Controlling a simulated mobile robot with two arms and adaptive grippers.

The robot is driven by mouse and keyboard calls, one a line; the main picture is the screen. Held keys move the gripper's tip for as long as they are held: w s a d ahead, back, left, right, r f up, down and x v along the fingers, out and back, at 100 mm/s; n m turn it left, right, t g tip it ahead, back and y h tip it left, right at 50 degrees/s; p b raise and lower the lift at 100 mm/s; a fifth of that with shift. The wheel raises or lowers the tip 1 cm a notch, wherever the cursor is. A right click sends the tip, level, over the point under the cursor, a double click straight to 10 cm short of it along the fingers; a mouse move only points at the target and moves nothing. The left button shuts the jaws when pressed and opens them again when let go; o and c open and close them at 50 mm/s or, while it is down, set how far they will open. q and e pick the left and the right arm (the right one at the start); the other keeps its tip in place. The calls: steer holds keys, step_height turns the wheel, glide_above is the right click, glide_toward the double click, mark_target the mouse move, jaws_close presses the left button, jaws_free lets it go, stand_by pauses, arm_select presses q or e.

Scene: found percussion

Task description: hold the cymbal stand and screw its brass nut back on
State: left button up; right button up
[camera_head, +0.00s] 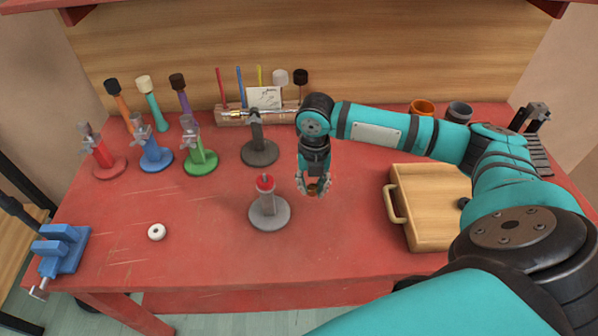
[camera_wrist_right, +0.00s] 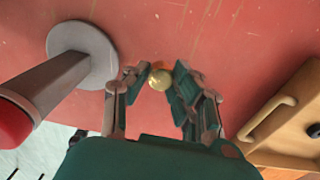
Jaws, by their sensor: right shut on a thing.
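The grey cymbal stand (camera_head: 268,212) stands upright on the red table, with a round grey base and a red top. It also shows in the right wrist view (camera_wrist_right: 92,58), at the left, with its post and red top leaning toward the camera. My right gripper (camera_head: 314,188) points down just right of the stand, apart from it. It is shut on the small round brass nut (camera_wrist_right: 160,78), which shows between the fingertips. My left gripper is in neither view, and nothing holds the stand.
A wooden case (camera_head: 432,205) lies right of my right gripper. A white ring (camera_head: 156,232) and a blue vise (camera_head: 60,250) are at left. Red (camera_head: 105,162), blue (camera_head: 155,155), green (camera_head: 200,160) and dark (camera_head: 260,150) stands are behind. The table front is clear.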

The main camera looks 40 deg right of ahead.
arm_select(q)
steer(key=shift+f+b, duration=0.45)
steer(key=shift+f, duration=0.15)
arm_select(e)
steer(key=s, duration=0.5)
steer(key=s+r, duration=0.1)
steer(key=s, duration=0.2)
steer(key=shift+s+a, duration=0.2)
steer(key=shift+s, duration=0.15)
steer(key=shift+f, duration=0.1)
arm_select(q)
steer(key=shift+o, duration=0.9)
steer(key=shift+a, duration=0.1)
